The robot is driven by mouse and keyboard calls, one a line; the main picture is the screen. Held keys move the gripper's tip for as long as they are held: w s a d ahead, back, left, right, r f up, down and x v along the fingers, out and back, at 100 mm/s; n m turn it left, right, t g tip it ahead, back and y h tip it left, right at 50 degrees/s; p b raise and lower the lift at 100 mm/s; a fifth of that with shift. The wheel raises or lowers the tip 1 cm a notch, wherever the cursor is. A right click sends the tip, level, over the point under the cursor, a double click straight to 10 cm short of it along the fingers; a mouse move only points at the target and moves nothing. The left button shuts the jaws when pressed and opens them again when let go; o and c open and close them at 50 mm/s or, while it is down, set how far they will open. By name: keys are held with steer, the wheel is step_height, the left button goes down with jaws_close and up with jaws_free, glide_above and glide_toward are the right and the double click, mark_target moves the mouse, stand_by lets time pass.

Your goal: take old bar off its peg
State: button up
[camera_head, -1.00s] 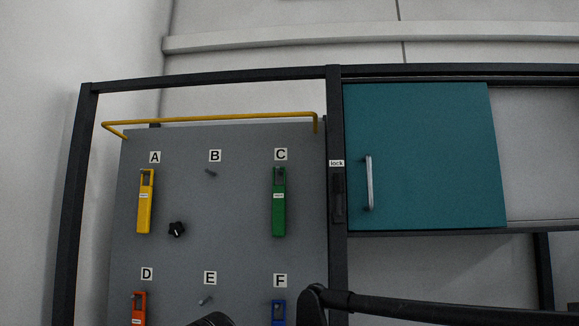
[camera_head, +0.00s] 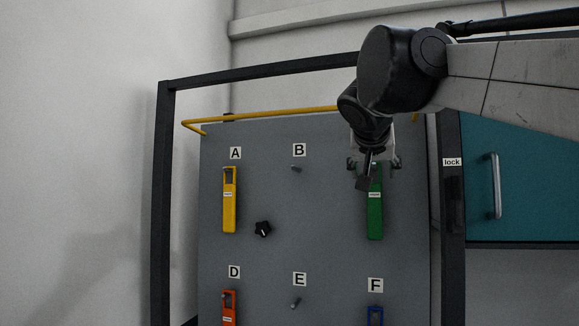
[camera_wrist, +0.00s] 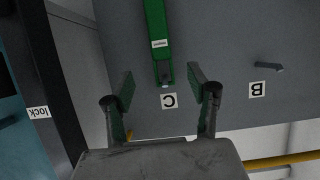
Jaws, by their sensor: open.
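Several coloured bars hang on lettered pegs of a grey panel (camera_head: 330,260). A green bar (camera_head: 375,215) hangs below my gripper at the upper right; its letter C shows in the wrist view. My gripper (camera_head: 374,170) is open near the top of the green bar. In the wrist view the green bar (camera_wrist: 155,25) and its peg end lie between and beyond the fingers (camera_wrist: 160,90), apart from them. Which bar is old cannot be read.
Pegs B (camera_head: 296,169) and E (camera_head: 296,303) are bare. A yellow rail (camera_head: 270,115) runs along the panel top. A dark post with a lock label (camera_head: 452,162) and a teal door (camera_head: 530,190) stand to the right.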

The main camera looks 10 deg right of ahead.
mark_target(374, 185)
steer(key=p+x, duration=0.2)
steer(key=x, duration=1.1)
steer(key=shift+w+d+f, duration=0.1)
steer(key=shift+w, duration=0.25)
steer(key=shift+p, duration=0.3)
jaws_close()
steer(key=shift+r+p, duration=0.6)
steer(key=shift+r, duration=0.25)
